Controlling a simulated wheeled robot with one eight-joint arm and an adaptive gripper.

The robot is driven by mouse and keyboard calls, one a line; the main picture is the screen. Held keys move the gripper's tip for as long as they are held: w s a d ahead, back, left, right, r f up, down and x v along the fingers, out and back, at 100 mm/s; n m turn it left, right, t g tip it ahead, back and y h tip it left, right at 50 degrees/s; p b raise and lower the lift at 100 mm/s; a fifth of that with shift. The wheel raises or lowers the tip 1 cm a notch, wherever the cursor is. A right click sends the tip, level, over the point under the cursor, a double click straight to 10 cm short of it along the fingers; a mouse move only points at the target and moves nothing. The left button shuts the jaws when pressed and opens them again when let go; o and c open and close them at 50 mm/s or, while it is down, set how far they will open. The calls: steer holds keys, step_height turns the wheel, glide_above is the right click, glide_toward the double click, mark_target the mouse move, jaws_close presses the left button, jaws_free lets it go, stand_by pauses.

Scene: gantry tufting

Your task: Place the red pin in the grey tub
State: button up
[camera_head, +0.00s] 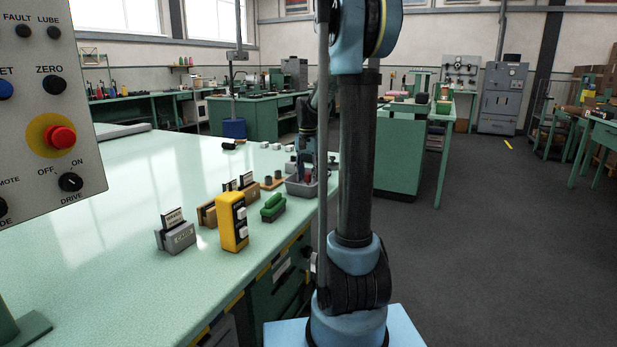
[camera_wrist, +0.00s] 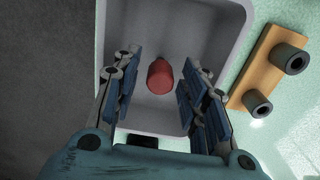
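The grey tub (camera_wrist: 215,22) lies below my gripper in the wrist view. It also shows on the bench near its right edge in the head view (camera_head: 297,190), partly behind my arm. The red pin (camera_wrist: 160,77) appears inside the tub, between my two fingers, with a gap on each side. A bit of red shows at the tub in the head view. My gripper (camera_wrist: 160,82) is open, pointing down over the tub. In the head view my gripper (camera_head: 307,160) is small and partly hidden.
A wooden block with two dark cylinders (camera_wrist: 268,80) stands right of the tub. On the bench are a yellow button box (camera_head: 233,222), a green object (camera_head: 273,207) and grey and tan card holders. A control panel (camera_head: 45,100) hangs at left. The bench's left part is clear.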

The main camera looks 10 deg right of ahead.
steer(key=shift+r, duration=0.1)
step_height(320, 180, up, 12)
steer(key=s+f+n+t, duration=0.15)
steer(key=s+f, duration=0.25)
steer(key=s, duration=0.6)
steer(key=s+f+n, duration=0.2)
steer(key=s+f, duration=0.2)
steer(key=s, duration=0.6)
steer(key=s+f+n, duration=0.4)
steer(key=s+f, duration=1)
steer(key=s, duration=0.1)
steer(key=shift+d+f+t, duration=0.15)
steer(key=shift+d+t, duration=0.05)
steer(key=shift+t, duration=0.15)
